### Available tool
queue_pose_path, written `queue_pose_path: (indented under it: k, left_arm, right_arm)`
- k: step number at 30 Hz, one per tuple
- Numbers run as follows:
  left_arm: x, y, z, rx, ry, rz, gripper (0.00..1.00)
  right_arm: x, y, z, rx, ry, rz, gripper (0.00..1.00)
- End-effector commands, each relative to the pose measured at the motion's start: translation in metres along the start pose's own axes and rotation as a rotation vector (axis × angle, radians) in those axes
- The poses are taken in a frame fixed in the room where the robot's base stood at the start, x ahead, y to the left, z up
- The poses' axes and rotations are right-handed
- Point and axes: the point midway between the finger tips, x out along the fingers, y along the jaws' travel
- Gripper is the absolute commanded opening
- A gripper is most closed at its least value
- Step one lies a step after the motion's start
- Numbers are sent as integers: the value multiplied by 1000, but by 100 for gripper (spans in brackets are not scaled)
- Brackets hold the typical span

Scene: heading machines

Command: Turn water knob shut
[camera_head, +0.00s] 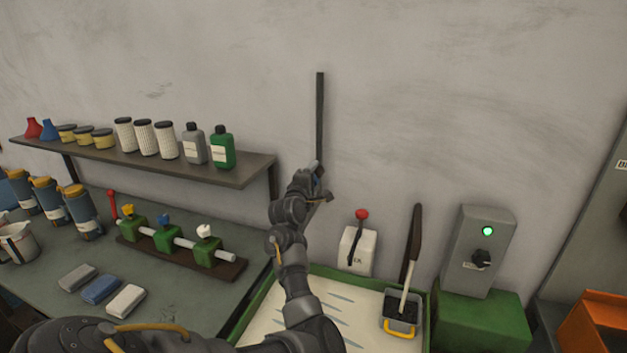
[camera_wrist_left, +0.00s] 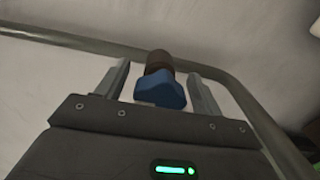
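The blue knob (camera_wrist_left: 162,89) on a brown stem shows in the left wrist view, between the two fingers of my left gripper (camera_wrist_left: 162,85). The fingers are apart, with a visible gap on each side of the knob. In the head view my left gripper (camera_head: 317,175) is at the wall, by the lower part of a dark upright pipe (camera_head: 320,115); the gripper largely hides the knob there. My right gripper is not in view.
A shelf (camera_head: 225,172) with bottles and jars is left of my arm. Below it, a bench has a row of green valves (camera_head: 167,239) with coloured knobs. A green-rimmed tray (camera_head: 262,300), a red-knobbed lever box (camera_head: 357,250) and a grey switch box (camera_head: 481,240) stand below and right.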

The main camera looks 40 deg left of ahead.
Motion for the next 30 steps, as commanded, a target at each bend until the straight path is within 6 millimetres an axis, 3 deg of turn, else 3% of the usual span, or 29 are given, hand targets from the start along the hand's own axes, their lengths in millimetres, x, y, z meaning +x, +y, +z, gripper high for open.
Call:
queue_pose_path:
  k: [10,24,30]
  left_arm:
    - [-10,-3,0,2,0,-1,67]
    - [-92,-3,-1,3,2,0,67]
    - [-107,-1,0,1,0,-1,67]
  right_arm:
    - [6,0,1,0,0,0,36]
    - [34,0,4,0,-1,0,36]
    - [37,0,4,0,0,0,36]
